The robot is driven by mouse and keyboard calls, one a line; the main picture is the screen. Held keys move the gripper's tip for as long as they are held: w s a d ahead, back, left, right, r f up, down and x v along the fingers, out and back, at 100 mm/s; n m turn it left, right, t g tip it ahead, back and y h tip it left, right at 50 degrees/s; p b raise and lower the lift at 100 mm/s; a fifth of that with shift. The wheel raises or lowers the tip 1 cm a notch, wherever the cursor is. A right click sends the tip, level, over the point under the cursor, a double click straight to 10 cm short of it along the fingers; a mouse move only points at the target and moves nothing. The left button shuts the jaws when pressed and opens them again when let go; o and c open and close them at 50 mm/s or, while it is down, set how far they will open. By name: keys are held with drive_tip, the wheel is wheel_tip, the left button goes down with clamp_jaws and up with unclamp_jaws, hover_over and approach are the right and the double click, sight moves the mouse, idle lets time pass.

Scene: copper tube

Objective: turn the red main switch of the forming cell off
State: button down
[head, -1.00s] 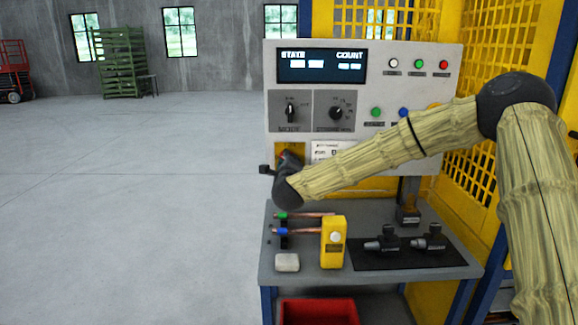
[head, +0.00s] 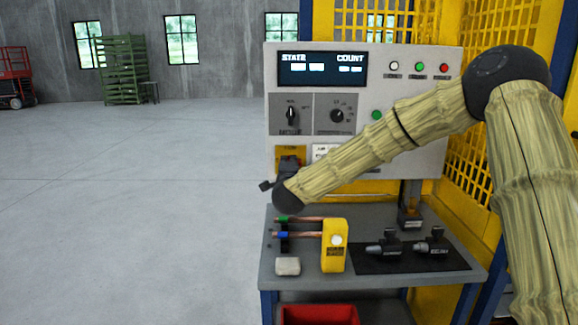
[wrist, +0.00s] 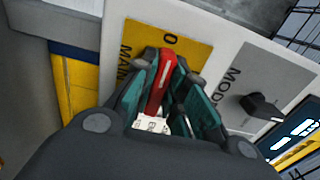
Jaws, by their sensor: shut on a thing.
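The red main switch handle (wrist: 161,82) sits on a yellow plate (wrist: 190,50) marked MAIN and 0. Its free end points toward the 0 mark in the wrist view. My gripper (wrist: 160,68) is shut on the handle, with a teal-padded finger on each side. A white printed label shows between the fingers, close to the handle. In the head view, my gripper (head: 288,168) is at the lower left of the grey control panel (head: 385,75), in front of the yellow plate (head: 291,150). The handle is hidden there by my wrist.
A black mode knob (wrist: 258,106) is close on the right in the wrist view. Below my wrist, a grey table (head: 385,283) holds copper tubes (head: 300,234), a yellow block (head: 334,247) and black tools (head: 385,245). Open floor lies left.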

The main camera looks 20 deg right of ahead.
drive_tip(key=shift+f, duration=0.15)
drive_tip(key=c, duration=1.4)
unclamp_jaws()
drive_tip(key=shift+c, duration=0.2)
drive_tip(key=v, duration=1.2)
